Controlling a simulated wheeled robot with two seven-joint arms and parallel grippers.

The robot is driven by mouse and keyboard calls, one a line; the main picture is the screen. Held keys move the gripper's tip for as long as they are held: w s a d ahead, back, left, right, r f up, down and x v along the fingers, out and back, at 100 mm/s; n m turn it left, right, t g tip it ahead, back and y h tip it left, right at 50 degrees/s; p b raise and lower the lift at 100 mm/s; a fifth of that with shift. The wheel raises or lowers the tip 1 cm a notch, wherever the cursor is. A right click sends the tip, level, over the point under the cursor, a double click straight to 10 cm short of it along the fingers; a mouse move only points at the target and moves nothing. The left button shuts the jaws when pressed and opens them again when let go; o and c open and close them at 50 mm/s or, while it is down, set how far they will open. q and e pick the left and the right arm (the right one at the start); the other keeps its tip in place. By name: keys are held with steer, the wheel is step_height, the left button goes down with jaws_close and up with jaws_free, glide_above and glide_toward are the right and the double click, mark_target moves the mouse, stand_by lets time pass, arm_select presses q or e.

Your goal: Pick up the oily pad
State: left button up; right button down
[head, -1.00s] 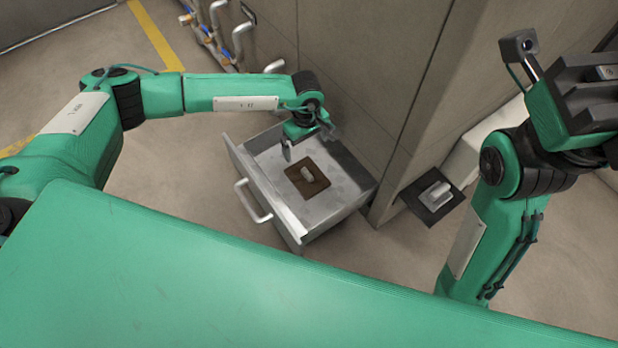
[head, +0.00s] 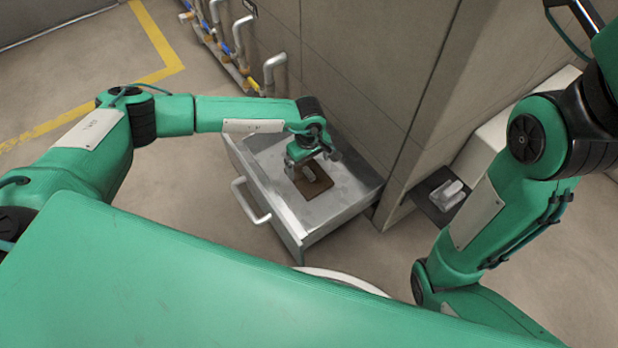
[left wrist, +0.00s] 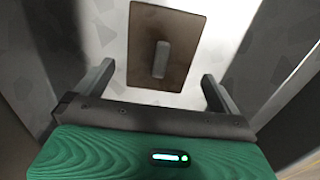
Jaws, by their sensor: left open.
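The oily pad, a brown square plate with a small grey block handle on top, lies flat in the open metal drawer (head: 262,152). It shows in the head view (head: 326,196) and in the left wrist view (left wrist: 182,52). My left gripper (head: 314,166) is over the drawer, just above the pad, and partly hides it in the head view. In the left wrist view its two fingers (left wrist: 156,84) are wide apart, with nothing between them. The pad lies beyond the fingertips, its handle roughly centred between them. My right gripper is out of view; only its arm shows.
A tall grey cabinet wall (head: 355,75) rises right behind the drawer. Pipes (head: 240,50) run along the wall. The floor left of the drawer is clear.

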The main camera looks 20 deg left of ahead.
mark_target(309, 172)
arm_select(q)
step_height(309, 172, down, 4)
steer(key=b, duration=0.3)
steer(key=shift+s+f, duration=0.1)
steer(key=shift+f, duration=0.05)
steer(key=shift+f+b, duration=0.25)
steer(key=shift+b, duration=0.05)
steer(key=c, duration=0.6)
steer(key=shift+c, duration=0.6)
steer(key=shift+r, duration=0.1)
